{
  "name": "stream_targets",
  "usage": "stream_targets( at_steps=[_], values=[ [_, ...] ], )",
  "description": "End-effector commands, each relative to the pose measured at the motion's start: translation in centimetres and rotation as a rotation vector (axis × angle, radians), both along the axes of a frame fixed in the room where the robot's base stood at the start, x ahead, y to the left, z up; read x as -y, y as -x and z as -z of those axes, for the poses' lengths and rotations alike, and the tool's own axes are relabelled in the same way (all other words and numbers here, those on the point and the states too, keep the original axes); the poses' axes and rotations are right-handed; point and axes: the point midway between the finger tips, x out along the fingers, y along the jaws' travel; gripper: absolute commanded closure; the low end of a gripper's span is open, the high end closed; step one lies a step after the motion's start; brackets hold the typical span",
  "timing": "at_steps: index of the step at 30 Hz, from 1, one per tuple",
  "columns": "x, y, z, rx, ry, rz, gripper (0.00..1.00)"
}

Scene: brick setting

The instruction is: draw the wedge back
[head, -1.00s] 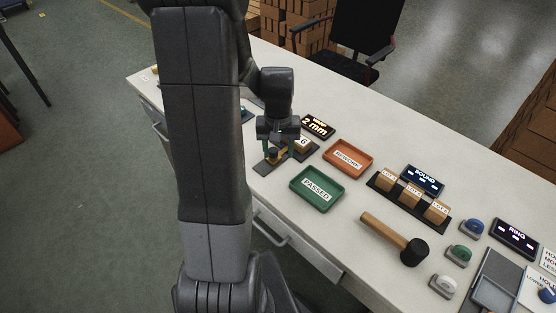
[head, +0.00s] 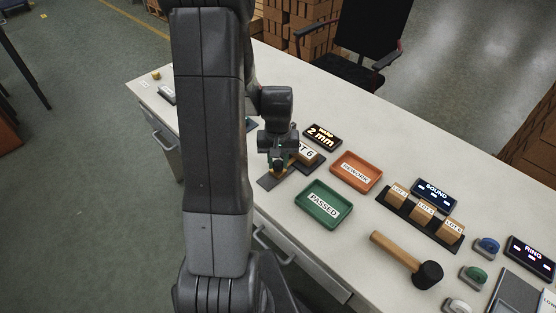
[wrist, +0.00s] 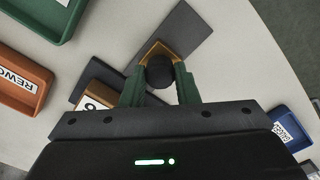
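The wedge (wrist: 154,46) is a small brass-coloured piece with a round black knob (wrist: 159,72) on it. It sits on a dark flat plate (wrist: 184,34) on the bench. My gripper (wrist: 160,75) is low over it, with one green finger on each side of the knob. The fingers appear closed against the knob, though the contact is partly hidden. In the head view my gripper (head: 279,162) is at the plate, next to a LOT 6 block (head: 307,153). The block's label also shows beside the left finger in the wrist view (wrist: 92,102).
An orange REWORK tray (head: 337,180) and a green PASSED tray (head: 301,214) lie close by. A 2 mm display (head: 322,137) stands behind. A rack with lot blocks (head: 428,229), a mallet (head: 405,258) and coloured buttons are farther right.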

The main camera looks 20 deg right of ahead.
Motion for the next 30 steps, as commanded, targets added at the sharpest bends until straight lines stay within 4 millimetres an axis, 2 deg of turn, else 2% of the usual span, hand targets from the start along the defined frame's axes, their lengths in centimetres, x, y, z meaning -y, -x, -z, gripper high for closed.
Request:
stream_targets(
  at_steps=[5, 13, 21, 22, 24, 25, 30],
  values=[
    [-0.3, 0.1, 0.0, 0.001, 0.0, -0.001, 1.0],
    [-3.6, 1.4, 0.0, 0.001, 0.0, -0.003, 1.0],
    [-3.8, 1.6, 0.0, -0.001, -0.002, 0.001, 1.0],
    [-3.8, 1.6, 0.0, -0.002, -0.002, 0.001, 0.66],
    [-3.8, 1.6, 0.0, -0.001, -0.002, 0.001, 0.53],
    [-3.8, 1.6, 0.0, -0.001, -0.002, 0.001, 0.5],
    [-3.7, 1.5, 0.0, -0.001, -0.001, 0.0, 0.5]
  ],
)
